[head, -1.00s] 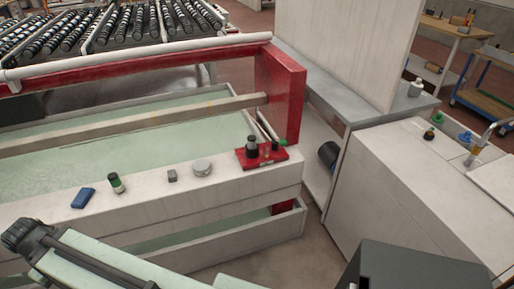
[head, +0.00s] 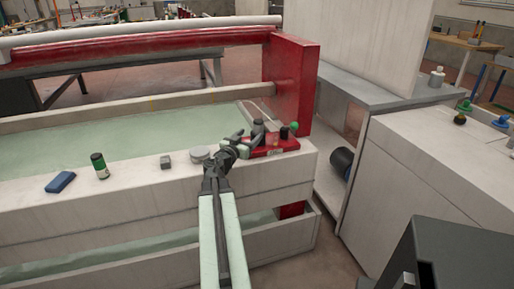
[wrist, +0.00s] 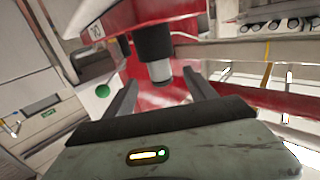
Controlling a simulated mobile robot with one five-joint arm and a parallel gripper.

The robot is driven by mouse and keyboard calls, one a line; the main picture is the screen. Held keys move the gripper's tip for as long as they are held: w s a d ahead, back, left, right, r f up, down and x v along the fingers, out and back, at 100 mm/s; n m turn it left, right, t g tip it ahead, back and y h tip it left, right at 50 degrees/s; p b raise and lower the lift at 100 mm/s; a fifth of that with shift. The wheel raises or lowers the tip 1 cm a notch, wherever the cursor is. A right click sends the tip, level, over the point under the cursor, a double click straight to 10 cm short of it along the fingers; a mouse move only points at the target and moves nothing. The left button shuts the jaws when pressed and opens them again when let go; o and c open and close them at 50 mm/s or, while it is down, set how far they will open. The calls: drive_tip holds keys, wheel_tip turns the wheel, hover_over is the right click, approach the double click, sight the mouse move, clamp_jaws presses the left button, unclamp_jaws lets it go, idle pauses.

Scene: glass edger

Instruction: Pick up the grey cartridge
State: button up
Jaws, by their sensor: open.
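The grey cartridge (head: 258,127), a dark grey cylinder, stands upright on the red holder (head: 287,145) at the right end of the white ledge. In the wrist view the cartridge (wrist: 155,45) looks upside down, with a lighter grey end, against the red holder. My gripper (head: 243,138) is open just left of and in front of the cartridge. In the wrist view its two fingers (wrist: 160,77) point toward the cartridge, one on each side of its line. I cannot tell whether the cartridge is between the fingers or just beyond them.
A black piece (head: 284,132) and a green-topped piece (head: 294,127) stand close right of the cartridge. A round grey tin (head: 200,153), grey block (head: 166,162), green-and-black bottle (head: 100,166) and blue block (head: 60,182) sit leftward on the ledge. A red post (head: 291,80) rises behind.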

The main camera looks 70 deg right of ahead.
sight(256, 128)
drive_tip(key=shift+s+d+r, duration=0.15)
drive_tip(key=shift+s+d, duration=0.05)
drive_tip(key=shift+d, duration=0.1)
drive_tip(key=d, duration=0.7)
drive_tip(key=shift+s+d+r+p, duration=0.2)
drive_tip(key=shift+s+d+p, duration=0.05)
drive_tip(key=shift+s+p, duration=0.15)
drive_tip(key=shift+a, duration=0.1)
clamp_jaws()
